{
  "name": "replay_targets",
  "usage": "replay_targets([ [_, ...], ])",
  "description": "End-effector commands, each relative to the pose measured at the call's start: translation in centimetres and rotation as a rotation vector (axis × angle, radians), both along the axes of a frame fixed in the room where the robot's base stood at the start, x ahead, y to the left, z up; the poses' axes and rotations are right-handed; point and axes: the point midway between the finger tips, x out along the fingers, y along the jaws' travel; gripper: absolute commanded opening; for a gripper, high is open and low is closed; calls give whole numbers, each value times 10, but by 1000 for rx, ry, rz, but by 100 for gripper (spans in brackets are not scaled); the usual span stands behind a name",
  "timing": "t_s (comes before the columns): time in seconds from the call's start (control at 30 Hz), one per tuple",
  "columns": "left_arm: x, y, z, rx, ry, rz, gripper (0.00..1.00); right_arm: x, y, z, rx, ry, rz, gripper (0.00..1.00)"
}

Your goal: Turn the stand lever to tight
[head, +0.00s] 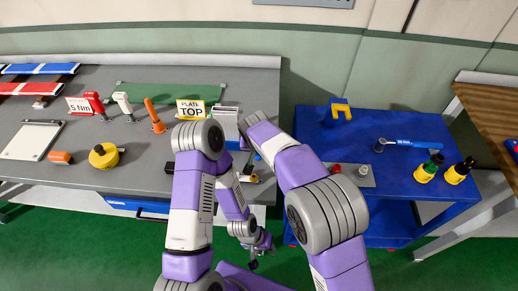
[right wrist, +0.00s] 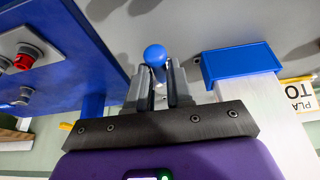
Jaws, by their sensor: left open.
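The stand lever shows as a blue ball knob (right wrist: 155,55) in the right wrist view, at the fingertips of my right gripper (right wrist: 160,80). Its two grey fingers are close together, and I cannot tell whether they grip the lever or only flank it. A small blue knob (head: 257,157) shows beside my right forearm in the head view. The pale stand with a blue top block (right wrist: 240,66) is right of the fingers. My right forearm hides much of the stand area in the head view. My left gripper (head: 261,255) is open and empty, low in front of the grey bench.
The grey bench (head: 60,185) holds a PLATE TOP sign (head: 190,109), an orange-handled tool (head: 154,115) and a yellow round tool (head: 104,156). A blue cart (head: 425,205) right of my arms carries a wrench (head: 410,143), a red button (head: 337,168) and yellow bottles (head: 459,171).

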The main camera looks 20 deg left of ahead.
Motion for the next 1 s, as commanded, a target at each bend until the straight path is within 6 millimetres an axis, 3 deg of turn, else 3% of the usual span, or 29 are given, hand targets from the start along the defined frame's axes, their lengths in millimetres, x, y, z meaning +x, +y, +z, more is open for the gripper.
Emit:
replay_targets([
  [0.03, 0, 0, 0, 0, 0, 0, 43, 0, 0, 0, 0, 0, 1, 29],
  [0.13, 0, 0, 0, 0, 0, 0, 43, 0, 0, 0, -1, 0, 3, 43],
  [0.47, 0, 0, 1, 0, 0, 0, 43, -1, 0, 5, -1, -2, 6, 43],
  [0.8, 0, 0, 8, 0, 0, 0, 43, -21, -6, 55, 1, -3, 5, 43],
  [1.0, 0, 0, 10, 0, 0, 0, 43, -27, -8, 69, -1, -1, 5, 43],
])
